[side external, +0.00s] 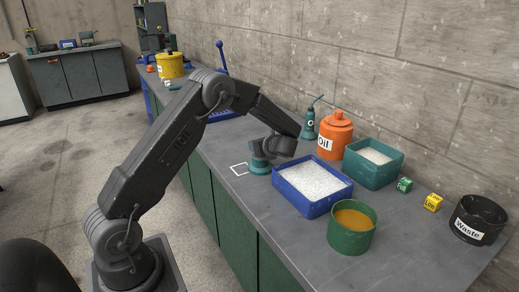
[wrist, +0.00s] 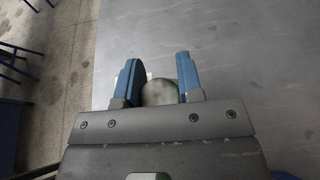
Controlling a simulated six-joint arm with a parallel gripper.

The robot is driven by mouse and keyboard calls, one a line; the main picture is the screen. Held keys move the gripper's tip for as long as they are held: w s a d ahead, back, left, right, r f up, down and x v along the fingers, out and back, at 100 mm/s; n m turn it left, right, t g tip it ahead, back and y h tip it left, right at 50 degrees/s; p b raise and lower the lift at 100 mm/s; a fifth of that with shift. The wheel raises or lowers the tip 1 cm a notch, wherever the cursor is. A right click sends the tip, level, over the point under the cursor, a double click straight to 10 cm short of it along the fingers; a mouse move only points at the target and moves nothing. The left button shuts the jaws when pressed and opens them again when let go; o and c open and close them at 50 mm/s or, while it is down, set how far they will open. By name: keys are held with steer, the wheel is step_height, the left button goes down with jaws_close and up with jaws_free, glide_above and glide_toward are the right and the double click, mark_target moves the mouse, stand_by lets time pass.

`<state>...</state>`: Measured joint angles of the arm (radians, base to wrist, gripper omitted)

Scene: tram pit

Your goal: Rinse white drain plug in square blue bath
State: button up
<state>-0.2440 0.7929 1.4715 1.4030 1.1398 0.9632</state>
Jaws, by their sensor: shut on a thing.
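The square blue bath (side external: 312,207) stands on the grey bench in the side view, filled with a white, grainy or foamy surface. My gripper (side external: 259,166) is low over the bench just left of the bath, outside its rim. In the wrist view the blue fingers of my gripper (wrist: 160,82) are shut on a pale, rounded thing, which looks like the white drain plug (wrist: 159,92). Only part of the plug shows there. In the side view I cannot make the plug out. Whether it touches the bench I cannot tell.
A green round pot (side external: 350,240) of orange-brown liquid stands in front of the bath. A teal tub (side external: 373,174), orange oil can (side external: 334,138) and teal oiler (side external: 308,124) stand behind. A black waste bowl (side external: 478,221) is far right. A white square outline (side external: 238,169) lies left of my gripper.

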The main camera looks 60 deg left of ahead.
steer(key=shift+r, duration=0.1)
step_height(320, 180, up, 4)
steer(key=shift+r, duration=0.15)
steer(key=s+a+r, duration=0.5)
steer(key=s+r, duration=0.1)
steer(key=s, duration=0.4)
steer(key=shift+a+r, duration=0.25)
steer(key=shift+a, duration=0.15)
steer(key=shift+s, duration=0.1)
